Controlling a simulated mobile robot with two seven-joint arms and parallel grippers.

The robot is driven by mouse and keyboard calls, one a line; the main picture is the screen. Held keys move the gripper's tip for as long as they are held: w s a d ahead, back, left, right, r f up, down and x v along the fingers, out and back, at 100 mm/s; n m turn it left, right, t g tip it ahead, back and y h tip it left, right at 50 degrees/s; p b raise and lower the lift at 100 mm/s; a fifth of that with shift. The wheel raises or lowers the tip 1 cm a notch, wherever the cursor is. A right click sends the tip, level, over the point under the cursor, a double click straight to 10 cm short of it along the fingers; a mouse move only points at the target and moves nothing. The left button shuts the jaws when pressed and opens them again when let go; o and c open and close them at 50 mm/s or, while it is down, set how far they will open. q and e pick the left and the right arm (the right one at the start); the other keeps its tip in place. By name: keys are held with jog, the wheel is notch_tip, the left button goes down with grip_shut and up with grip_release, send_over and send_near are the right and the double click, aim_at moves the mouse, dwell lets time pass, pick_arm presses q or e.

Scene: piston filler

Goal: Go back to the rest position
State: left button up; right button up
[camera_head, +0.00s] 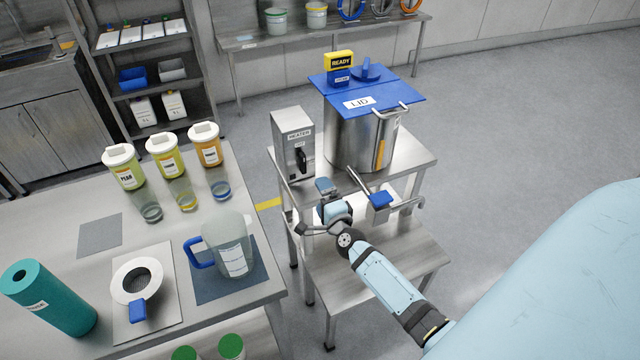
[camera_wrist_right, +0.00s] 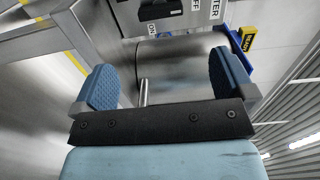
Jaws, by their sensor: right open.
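My right gripper (camera_head: 328,198) is in front of the steel tank (camera_head: 350,145), near the heater box (camera_head: 294,140) and above the lower shelf of the steel stand. In the right wrist view its two blue pads stand wide apart (camera_wrist_right: 163,80), with nothing held between them. The tank wall (camera_wrist_right: 185,65) and a thin metal rod (camera_wrist_right: 143,92) show beyond the pads. A blue-handled part (camera_head: 380,199) sits to the right of the gripper at the tank's front. My left gripper is not in view.
The left bench holds a clear jug (camera_head: 228,245) on a dark mat, a white funnel (camera_head: 137,281), a teal roll (camera_head: 48,298) and several lidded jars. A blue lid (camera_head: 385,93) with a yellow READY sign (camera_head: 340,61) tops the tank. Open floor lies to the right.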

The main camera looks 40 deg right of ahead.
jog(key=s+a+n+g+y+p, duration=0.6)
jog(key=s+a+n+y, duration=0.1)
jog(key=s+a+n, duration=1.3)
jog(key=s+n, duration=0.3)
jog(key=s, duration=0.2)
jog(key=shift+a+n+g, duration=0.3)
